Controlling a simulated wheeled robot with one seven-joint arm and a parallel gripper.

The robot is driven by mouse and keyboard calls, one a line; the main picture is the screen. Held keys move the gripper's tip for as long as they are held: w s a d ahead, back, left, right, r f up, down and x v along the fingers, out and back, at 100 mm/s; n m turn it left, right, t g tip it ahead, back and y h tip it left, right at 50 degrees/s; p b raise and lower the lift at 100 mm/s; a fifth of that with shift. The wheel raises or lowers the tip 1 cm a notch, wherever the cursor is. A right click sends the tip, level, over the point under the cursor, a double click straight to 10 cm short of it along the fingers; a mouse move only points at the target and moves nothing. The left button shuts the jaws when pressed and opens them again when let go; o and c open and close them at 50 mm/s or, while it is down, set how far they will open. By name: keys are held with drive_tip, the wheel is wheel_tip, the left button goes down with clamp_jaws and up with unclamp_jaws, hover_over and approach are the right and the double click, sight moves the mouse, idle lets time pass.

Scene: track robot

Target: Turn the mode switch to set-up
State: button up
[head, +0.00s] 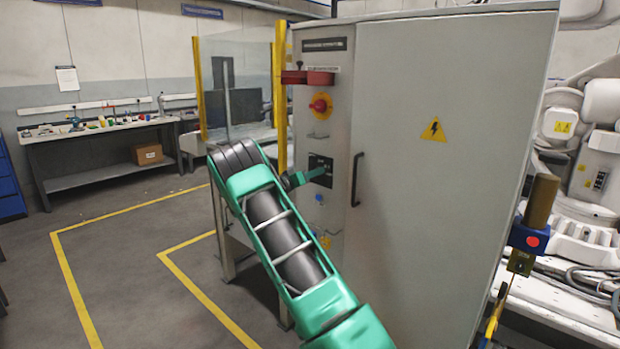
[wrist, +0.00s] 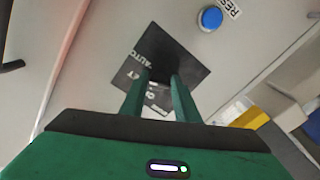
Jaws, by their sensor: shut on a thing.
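The mode switch (wrist: 162,74) is a dark knob on a black square plate (wrist: 188,66) in the wrist view. The plate appears rotated in that view, with white lettering; "AUTO" is readable, and the other labels are partly covered. My gripper (wrist: 160,88) has its two green fingers on either side of the knob and is shut on it. In the head view, my gripper (head: 305,178) reaches the plate (head: 320,163) on the narrow face of the grey cabinet. The knob's pointer direction cannot be told.
A blue button (wrist: 210,18) labelled "RES…" sits near the plate. A red and yellow rotary switch (head: 320,106) is above, and a black door handle (head: 356,180) is to the right on the cabinet (head: 450,220). Yellow-framed clear guarding (head: 281,90) stands at left.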

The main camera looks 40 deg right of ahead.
drive_tip(key=shift+w+n, duration=0.15)
drive_tip(key=shift+n, duration=1.85)
drive_tip(key=shift+a, duration=0.1)
drive_tip(key=o, duration=1)
drive_tip(key=shift+f, duration=0.1)
drive_tip(key=shift+c, duration=0.2)
drive_tip(key=a, duration=1)
drive_tip(key=shift+s+a, duration=0.35)
drive_tip(key=shift+s, duration=0.05)
